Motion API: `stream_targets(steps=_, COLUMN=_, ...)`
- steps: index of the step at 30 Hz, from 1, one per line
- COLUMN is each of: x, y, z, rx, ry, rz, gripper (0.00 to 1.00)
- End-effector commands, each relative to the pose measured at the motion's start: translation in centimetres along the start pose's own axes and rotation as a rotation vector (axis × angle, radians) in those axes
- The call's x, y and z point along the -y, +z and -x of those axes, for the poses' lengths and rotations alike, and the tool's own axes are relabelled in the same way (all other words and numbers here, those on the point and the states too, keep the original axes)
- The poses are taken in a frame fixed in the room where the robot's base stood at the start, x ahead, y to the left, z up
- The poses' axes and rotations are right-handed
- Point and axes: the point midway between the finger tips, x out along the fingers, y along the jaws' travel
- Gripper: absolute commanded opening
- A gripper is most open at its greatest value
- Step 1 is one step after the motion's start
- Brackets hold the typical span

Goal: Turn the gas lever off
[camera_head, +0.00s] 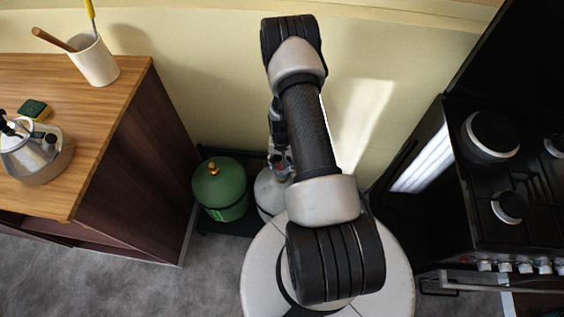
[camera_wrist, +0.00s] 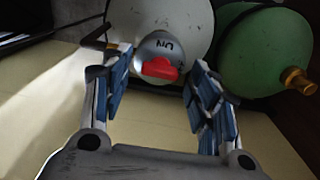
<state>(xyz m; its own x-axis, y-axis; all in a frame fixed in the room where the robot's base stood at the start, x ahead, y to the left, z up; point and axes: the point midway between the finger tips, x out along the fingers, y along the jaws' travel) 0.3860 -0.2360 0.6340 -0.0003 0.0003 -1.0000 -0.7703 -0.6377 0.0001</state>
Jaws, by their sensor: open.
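The gas lever (camera_wrist: 161,69) is a small red handle on a grey round regulator (camera_wrist: 158,46) in the wrist view. The regulator has dark lettering and sits on a white gas cylinder (camera_wrist: 190,14). My gripper (camera_wrist: 158,80) is open, with its blue-padded fingers on either side of the lever, apart from it as far as I can see. In the head view the white cylinder (camera_head: 268,192) is mostly hidden behind my arm. A bit of red shows by my gripper there, but the lever is not clear.
A green cylinder (camera_head: 220,188) with a brass valve stands left of the white one. A wooden counter (camera_head: 112,95) with a kettle (camera_head: 35,152) and a white utensil cup (camera_head: 94,60) is at left. A black stove (camera_head: 505,175) is at right. The wall is close behind.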

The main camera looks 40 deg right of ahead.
Motion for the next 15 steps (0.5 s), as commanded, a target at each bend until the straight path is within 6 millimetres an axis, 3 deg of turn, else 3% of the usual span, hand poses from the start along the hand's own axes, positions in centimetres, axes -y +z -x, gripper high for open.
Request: stream_targets(steps=15, x=0.0, y=-0.1, z=9.8, rx=-0.003, ry=-0.001, rz=0.0, gripper=0.55)
